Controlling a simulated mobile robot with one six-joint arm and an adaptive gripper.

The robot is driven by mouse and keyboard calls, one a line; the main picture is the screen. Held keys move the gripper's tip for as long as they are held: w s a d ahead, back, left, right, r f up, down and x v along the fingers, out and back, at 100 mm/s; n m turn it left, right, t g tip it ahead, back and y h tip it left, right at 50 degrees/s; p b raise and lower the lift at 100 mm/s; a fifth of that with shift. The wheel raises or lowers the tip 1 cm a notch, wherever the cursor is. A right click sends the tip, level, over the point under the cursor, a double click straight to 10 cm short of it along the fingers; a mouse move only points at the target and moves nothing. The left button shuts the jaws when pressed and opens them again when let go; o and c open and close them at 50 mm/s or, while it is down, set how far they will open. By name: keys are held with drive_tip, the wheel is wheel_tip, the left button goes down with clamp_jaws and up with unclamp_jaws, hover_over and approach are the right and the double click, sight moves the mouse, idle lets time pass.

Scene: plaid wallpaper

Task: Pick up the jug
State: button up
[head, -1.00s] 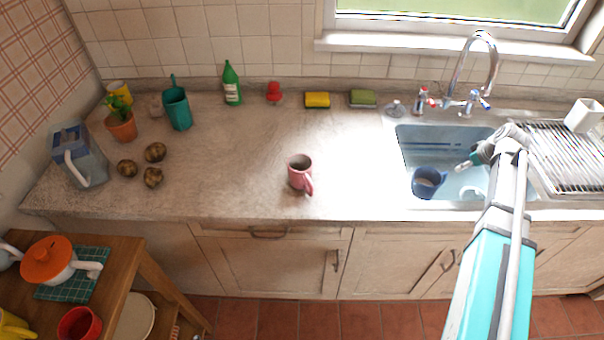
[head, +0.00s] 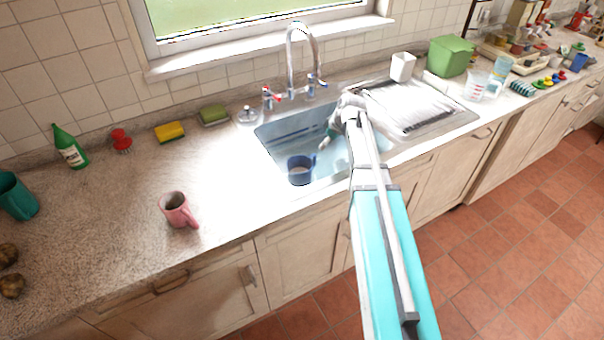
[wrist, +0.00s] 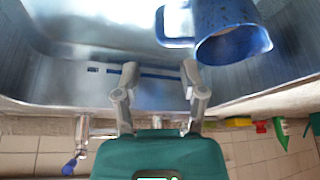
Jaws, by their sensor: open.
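A clear jug-like vessel with red markings (head: 491,88) stands on the counter at the far right of the head view, beyond the drainer; it is small there. A blue mug (head: 299,171) with a handle sits in the sink, and its speckled side shows at the upper right of the wrist view (wrist: 232,30), its handle pointing left. My gripper (head: 328,138) is over the sink, just behind and right of the blue mug. In the wrist view my gripper (wrist: 160,75) has its fingers apart with nothing between them, near the mug but not around it.
A tap (head: 300,60) rises behind the sink (head: 290,125). A ribbed drainer (head: 415,108) with a white cup (head: 402,66) lies to the right, then a green bin (head: 451,56). A pink mug (head: 177,211) stands left of the sink. The tiled floor (head: 510,250) is open at right.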

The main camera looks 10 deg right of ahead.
drive_tip(key=o, duration=0.4)
drive_tip(key=shift+w+r, duration=0.1)
drive_tip(key=shift+r, duration=0.05)
drive_tip(key=shift+o, duration=1.2)
drive_tip(key=shift+w+a+r+p, duration=0.1)
drive_tip(key=shift+a+r+p, duration=0.15)
drive_tip(key=shift+p, duration=0.25)
wheel_tip(320, 180, up, 6)
drive_tip(key=g+h+p, duration=0.3)
drive_tip(key=p, duration=0.4)
hover_over(312, 155)
drive_tip(key=shift+f, duration=0.15)
drive_tip(key=shift+f, duration=0.15)
wheel_tip(312, 155, down, 8)
drive_tip(key=b, duration=0.8)
drive_tip(key=shift+f+b, duration=0.15)
drive_tip(key=shift+b, duration=0.15)
drive_tip(key=shift+f, duration=0.1)
